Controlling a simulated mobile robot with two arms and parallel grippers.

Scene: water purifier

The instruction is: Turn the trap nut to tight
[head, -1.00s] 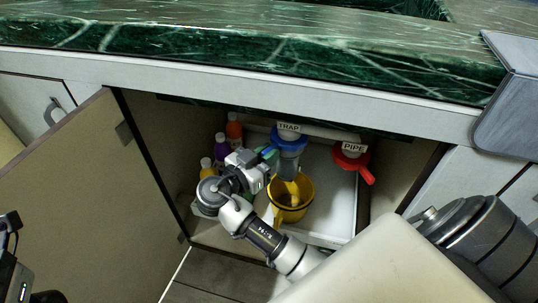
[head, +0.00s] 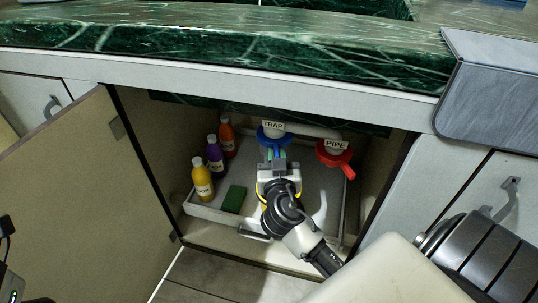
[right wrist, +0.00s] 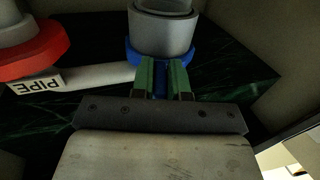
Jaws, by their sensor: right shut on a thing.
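The trap nut (head: 265,137) is a blue ring under the TRAP label (head: 273,125), around the grey trap inside the open cabinet. In the right wrist view its blue lug (right wrist: 160,82) sits between two green finger pads. My right gripper (head: 277,154) is shut on this lug, in front of the trap in the head view. It shows close up in the right wrist view (right wrist: 162,76). The gripper hides part of the nut and most of the trap's lower body. My left gripper's fingers are not seen.
The red PIPE nut (head: 332,157) with its handle is close on the right. Orange (head: 227,138), purple (head: 214,158) and yellow (head: 202,183) bottles stand left, beside a green sponge (head: 234,199). The cabinet door (head: 80,200) stands open at left.

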